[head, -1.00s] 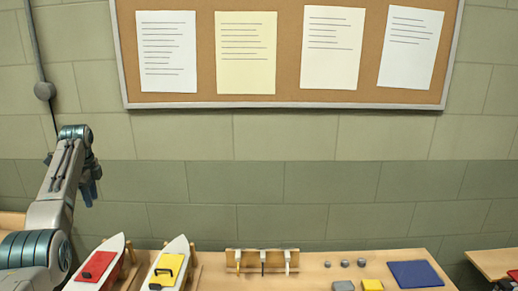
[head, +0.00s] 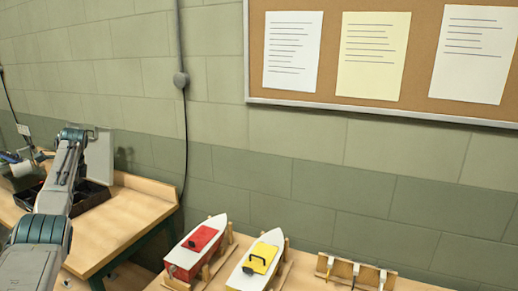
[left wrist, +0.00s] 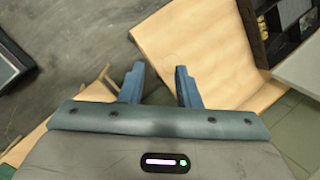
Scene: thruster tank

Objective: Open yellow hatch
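The yellow hatch (head: 264,257) lies on the white deck of a yellow-hulled model boat (head: 271,238), in the lower middle of the head view. A black handle stands on the hatch, which looks flat and closed. The boat rests on a wooden stand. My left gripper (left wrist: 160,70) is open and empty in the left wrist view, above a wooden surface. In the head view my left arm (head: 65,175) is at the left, well away from the boat, and its fingers are not clearly visible. My right gripper is in no view.
A red-hulled boat with a red hatch (head: 201,240) stands just left of the yellow one. A wooden rack (head: 345,271) is to the right. A second table (head: 120,225) with a dark tray (head: 90,196) is at the left, separated from the boat table by a gap.

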